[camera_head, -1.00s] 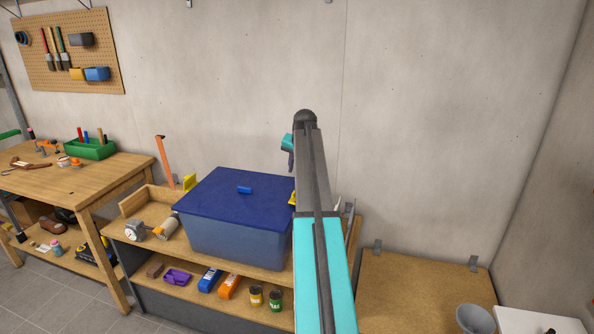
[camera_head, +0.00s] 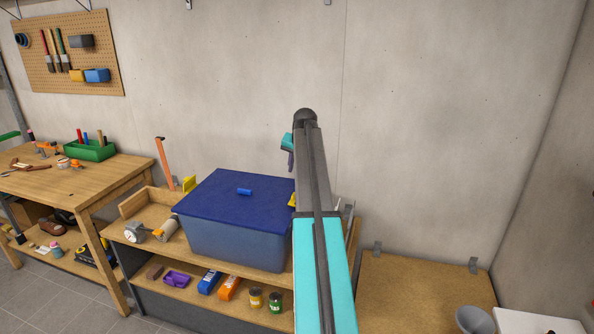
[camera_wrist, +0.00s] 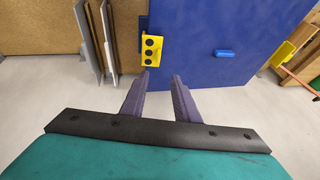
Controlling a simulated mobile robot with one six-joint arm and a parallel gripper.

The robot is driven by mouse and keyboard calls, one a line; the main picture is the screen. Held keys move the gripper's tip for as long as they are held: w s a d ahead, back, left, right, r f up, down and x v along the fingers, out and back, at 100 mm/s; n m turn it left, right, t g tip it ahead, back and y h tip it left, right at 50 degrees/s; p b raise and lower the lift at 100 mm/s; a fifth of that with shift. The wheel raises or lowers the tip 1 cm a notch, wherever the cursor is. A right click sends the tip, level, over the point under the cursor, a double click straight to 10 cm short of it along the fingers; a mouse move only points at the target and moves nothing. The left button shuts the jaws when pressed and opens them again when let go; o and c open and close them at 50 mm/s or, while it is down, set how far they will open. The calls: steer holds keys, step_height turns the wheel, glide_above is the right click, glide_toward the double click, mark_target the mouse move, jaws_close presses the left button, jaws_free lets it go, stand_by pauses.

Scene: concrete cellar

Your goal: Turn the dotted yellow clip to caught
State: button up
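The dotted yellow clip (camera_wrist: 151,50) sits at the left edge of the blue lid in the wrist view, with several dark dots on its face. In the head view the yellow clip (camera_head: 292,200) is mostly hidden behind my arm at the lid's right edge. The blue lid (camera_wrist: 215,25) covers the blue box (camera_head: 235,242). My gripper (camera_wrist: 162,77) has its two fingers apart with nothing between them. In the wrist view its left fingertip appears just below the clip; I cannot tell whether they touch. In the head view my gripper (camera_head: 291,166) hangs above the box's right side.
A second yellow clip (camera_wrist: 285,54) is at the lid's opposite side. A blue handle (camera_head: 244,190) lies on the lid. Upright boards (camera_wrist: 98,40) stand close beside the dotted clip. An orange bar (camera_head: 165,163) rises behind the box's left.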

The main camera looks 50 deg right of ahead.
steer(key=b+v, duration=0.4)
steer(key=v, duration=0.9)
steer(key=shift+s+r, duration=0.1)
